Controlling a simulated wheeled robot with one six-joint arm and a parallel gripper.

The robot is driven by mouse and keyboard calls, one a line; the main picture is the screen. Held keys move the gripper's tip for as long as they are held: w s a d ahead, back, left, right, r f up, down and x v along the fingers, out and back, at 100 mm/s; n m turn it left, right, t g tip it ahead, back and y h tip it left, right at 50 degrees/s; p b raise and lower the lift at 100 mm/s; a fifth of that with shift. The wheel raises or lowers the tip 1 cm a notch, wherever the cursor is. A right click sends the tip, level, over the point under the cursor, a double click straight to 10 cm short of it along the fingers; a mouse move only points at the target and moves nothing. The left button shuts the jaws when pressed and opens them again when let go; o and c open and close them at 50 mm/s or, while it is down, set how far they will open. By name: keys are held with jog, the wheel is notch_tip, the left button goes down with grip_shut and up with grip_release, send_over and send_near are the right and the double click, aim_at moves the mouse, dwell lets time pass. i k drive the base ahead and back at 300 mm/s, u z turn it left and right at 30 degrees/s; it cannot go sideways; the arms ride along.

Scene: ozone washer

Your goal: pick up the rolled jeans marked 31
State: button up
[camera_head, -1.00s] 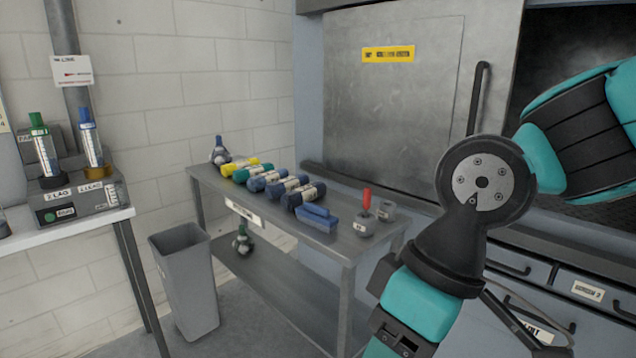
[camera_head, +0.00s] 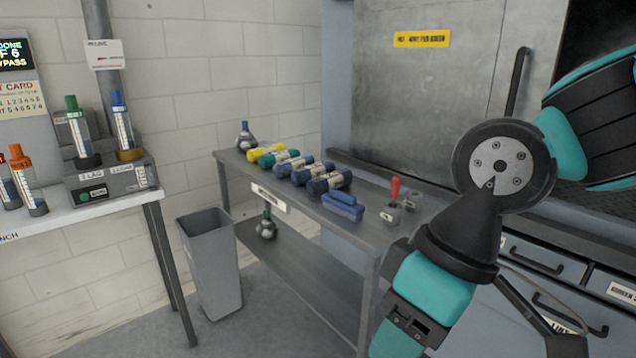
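Several rolled jeans lie in a row on the grey metal table (camera_head: 352,236). A yellow roll (camera_head: 264,152) is at the far left end, then a green-teal roll (camera_head: 278,158). Blue rolls follow: one lighter blue (camera_head: 291,166), one mid blue (camera_head: 311,172) and one dark blue (camera_head: 329,182) nearest me. Each has a pale band, but the numbers are too small to read, so I cannot tell which is marked 31. My arm stands at the right of the view. My gripper is not visible, and nothing shows in contact with the rolls.
A blue brush-like block (camera_head: 343,206), a red-handled tool (camera_head: 395,190) and a small grey weight (camera_head: 412,201) sit right of the rolls. A flask (camera_head: 245,136) stands at the back. A grey bin (camera_head: 212,262) is left of the table. A bench (camera_head: 90,212) with tubes stands farther left.

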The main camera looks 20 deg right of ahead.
aim_at(317, 187)
jog(key=u, duration=0.7)
jog(key=i, duration=1.05)
jog(key=u, duration=0.65)
jog(key=i, duration=1.25)
jog(key=z, duration=0.5)
jog(key=i, duration=0.7)
jog(key=z, duration=1.35)
jog(key=i, duration=0.6)
jog(key=z, duration=0.6)
